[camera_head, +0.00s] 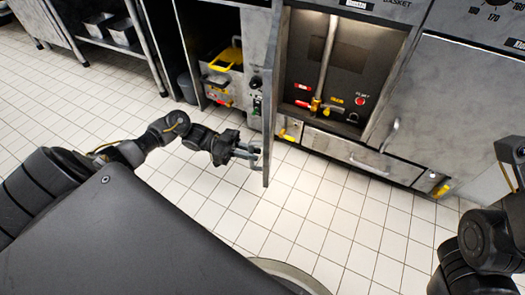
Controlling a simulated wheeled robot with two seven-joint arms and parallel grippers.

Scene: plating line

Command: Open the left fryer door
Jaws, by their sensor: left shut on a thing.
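The left fryer door (270,115) stands swung open and shows almost edge-on, jutting out toward me from the cabinet. My left gripper (252,152) is at the lower part of the door, on its left side, shut on the door handle. The handle is mostly hidden by the fingers. The opened compartment (335,75) shows a vertical pipe and red and yellow valve handles. My right arm is at the right edge, and its gripper (514,158) is only partly in view, cut off by the frame, away from the fryer.
The right fryer door (435,110) is closed, with a bar handle (390,136). A drawer-like panel (355,155) lies below the open compartment. A cabinet with yellow-handled parts (222,75) stands left of the door. A metal rack (110,40) is at upper left. The tiled floor (330,225) in front is clear.

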